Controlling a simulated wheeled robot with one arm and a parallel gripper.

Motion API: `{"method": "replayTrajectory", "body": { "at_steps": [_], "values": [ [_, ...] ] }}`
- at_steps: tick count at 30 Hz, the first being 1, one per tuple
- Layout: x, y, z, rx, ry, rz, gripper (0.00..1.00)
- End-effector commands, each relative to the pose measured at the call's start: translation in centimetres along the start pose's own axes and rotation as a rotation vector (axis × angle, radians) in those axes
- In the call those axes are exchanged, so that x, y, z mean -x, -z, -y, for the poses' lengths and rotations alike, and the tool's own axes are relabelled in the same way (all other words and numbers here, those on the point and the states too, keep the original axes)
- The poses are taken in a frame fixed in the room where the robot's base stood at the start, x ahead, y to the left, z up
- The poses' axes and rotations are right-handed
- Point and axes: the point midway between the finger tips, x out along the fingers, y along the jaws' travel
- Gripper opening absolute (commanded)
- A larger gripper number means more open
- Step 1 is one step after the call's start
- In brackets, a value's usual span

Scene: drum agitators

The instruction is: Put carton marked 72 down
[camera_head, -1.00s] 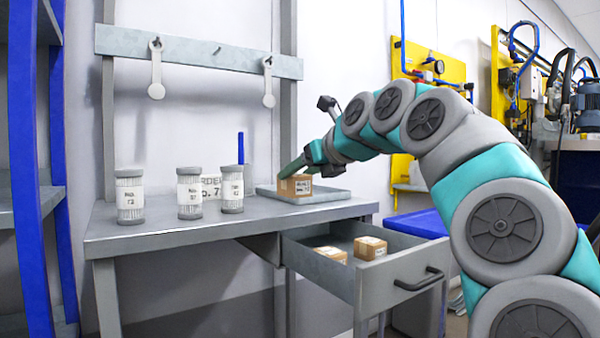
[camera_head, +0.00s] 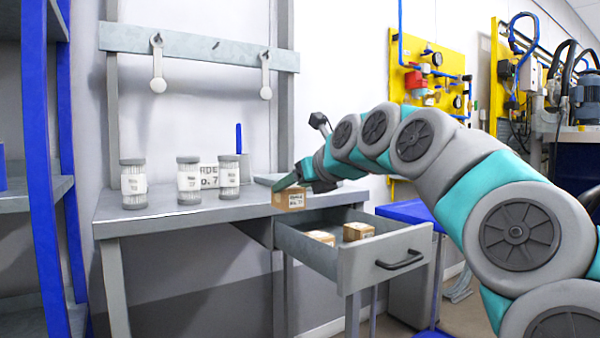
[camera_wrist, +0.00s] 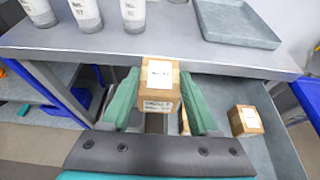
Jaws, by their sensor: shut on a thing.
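My gripper (camera_head: 287,188) has its green fingers closed on a brown carton (camera_head: 289,201) with a white label. The label's number is too blurred to read surely as 72. In the wrist view the carton (camera_wrist: 158,90) sits between both fingers, near the bench's front edge and above the open drawer's side. I cannot tell whether it touches anything below. The open drawer (camera_head: 395,255) holds two other cartons, a left one (camera_head: 320,238) and a right one (camera_head: 357,231).
The grey bench (camera_head: 160,222) carries several white-labelled jars, one of them at the left (camera_head: 133,185). A grey tray (camera_wrist: 232,22) lies on the bench's right end. A blue shelf post (camera_head: 38,190) stands at the left. Bare bench lies between the jars and the tray.

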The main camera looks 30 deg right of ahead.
Motion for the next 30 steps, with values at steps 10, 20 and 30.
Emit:
{"method": "replayTrajectory", "body": {
  "at_steps": [10, 20, 30],
  "values": [
    [-5.5, 7.1, -3.2, -0.003, 0.007, -0.004, 0.00],
    [-13.7, 17.3, -8.2, -0.008, 0.009, -0.007, 0.00],
    [-22.1, 27.7, -13.2, -0.015, 0.012, -0.009, 0.00]
  ]
}}
